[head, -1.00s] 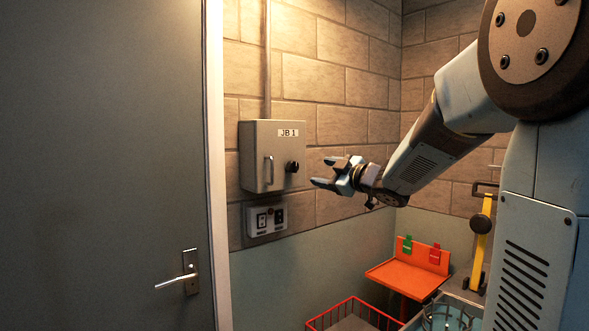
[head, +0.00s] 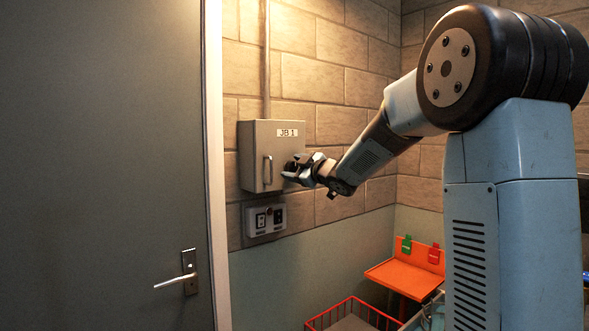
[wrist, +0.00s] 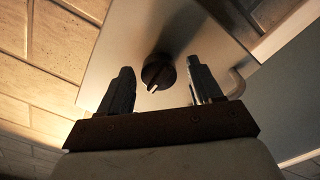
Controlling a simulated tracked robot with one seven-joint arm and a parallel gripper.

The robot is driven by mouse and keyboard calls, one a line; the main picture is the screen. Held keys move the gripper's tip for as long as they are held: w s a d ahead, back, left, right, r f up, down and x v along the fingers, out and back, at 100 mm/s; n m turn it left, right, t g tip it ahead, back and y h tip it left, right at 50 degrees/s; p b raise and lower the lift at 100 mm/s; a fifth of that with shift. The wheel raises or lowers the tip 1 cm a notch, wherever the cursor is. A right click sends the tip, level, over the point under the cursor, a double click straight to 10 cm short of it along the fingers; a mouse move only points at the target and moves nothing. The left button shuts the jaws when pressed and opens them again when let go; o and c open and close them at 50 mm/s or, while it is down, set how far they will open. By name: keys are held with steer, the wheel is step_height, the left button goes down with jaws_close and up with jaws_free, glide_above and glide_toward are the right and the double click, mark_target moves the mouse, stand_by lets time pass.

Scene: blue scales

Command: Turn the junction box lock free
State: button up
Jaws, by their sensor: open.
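The junction box (head: 256,145), a grey wall cabinet labelled JB 1, hangs on the brick wall with its door shut and a vertical handle (head: 267,170) on its front. Its lock is a round dark knob (wrist: 158,72) with a pale pointer mark, seen in the wrist view. My gripper (head: 293,170) is at the right part of the box front and hides the knob in the head view. In the wrist view my gripper (wrist: 158,86) is open, with one finger on each side of the knob and visible gaps between. I cannot tell how deep the fingertips reach.
A switch plate (head: 266,219) is on the wall below the box. A grey door (head: 110,160) with a lever handle stands at the left. An orange shelf (head: 405,277) and a red wire basket (head: 352,316) are lower right.

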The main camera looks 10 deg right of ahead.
steer(key=c, duration=1)
steer(key=shift+c, duration=0.2)
steer(key=m, duration=0.4)
steer(key=shift+m, duration=0.4)
steer(key=m, duration=0.4)
steer(key=shift+m, duration=0.3)
steer(key=m, duration=0.4)
steer(key=shift+w+d, duration=0.1)
steer(key=shift+d+f+m, duration=0.1)
steer(key=shift+m, duration=2.2)
